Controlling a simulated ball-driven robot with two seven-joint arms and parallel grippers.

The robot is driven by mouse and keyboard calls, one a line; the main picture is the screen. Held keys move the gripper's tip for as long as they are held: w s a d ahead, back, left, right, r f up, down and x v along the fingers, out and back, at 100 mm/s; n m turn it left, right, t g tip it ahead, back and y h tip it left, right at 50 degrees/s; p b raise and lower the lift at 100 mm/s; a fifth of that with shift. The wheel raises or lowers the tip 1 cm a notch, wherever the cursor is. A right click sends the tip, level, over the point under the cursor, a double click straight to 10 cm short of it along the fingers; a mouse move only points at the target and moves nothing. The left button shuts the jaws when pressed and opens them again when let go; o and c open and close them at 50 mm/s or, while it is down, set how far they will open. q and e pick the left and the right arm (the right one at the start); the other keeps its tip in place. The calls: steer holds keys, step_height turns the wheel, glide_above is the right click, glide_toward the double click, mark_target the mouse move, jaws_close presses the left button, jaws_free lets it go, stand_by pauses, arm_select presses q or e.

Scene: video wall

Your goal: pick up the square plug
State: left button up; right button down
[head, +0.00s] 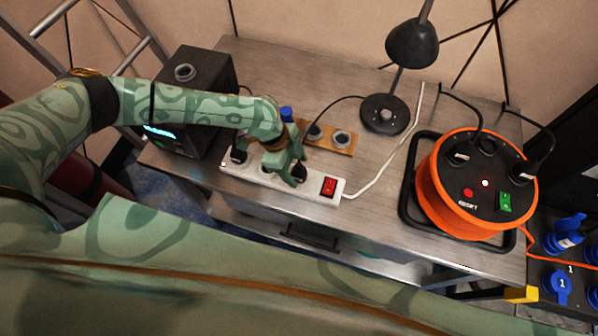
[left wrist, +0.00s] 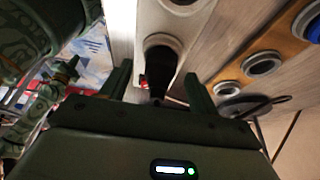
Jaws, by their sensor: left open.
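My left gripper (head: 285,168) is above the white power strip (head: 312,197), toward its red-switch end. In the left wrist view, the open left gripper (left wrist: 158,73) has one finger on each side of a black plug (left wrist: 160,60) standing in the strip. The plug is between the fingers without visible contact. In the head view, the gripper mostly hides this plug; a dark part (head: 299,172) shows beside the fingers. Another dark plug or socket (head: 238,155) is at the strip's left end. I cannot tell from the shape which is square. My right gripper is not in view.
A wooden board (head: 330,147) with round grey-rimmed sockets and a blue piece (head: 287,113) lies behind the strip. A lamp (head: 385,113), an orange cable reel (head: 431,192) and a black box (head: 207,75) also stand on the table.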

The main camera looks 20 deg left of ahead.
arm_select(q)
steer(key=shift+d+f, duration=0.15)
steer(key=shift+f, duration=0.3)
steer(key=c, duration=1.2)
steer(key=shift+r, duration=0.15)
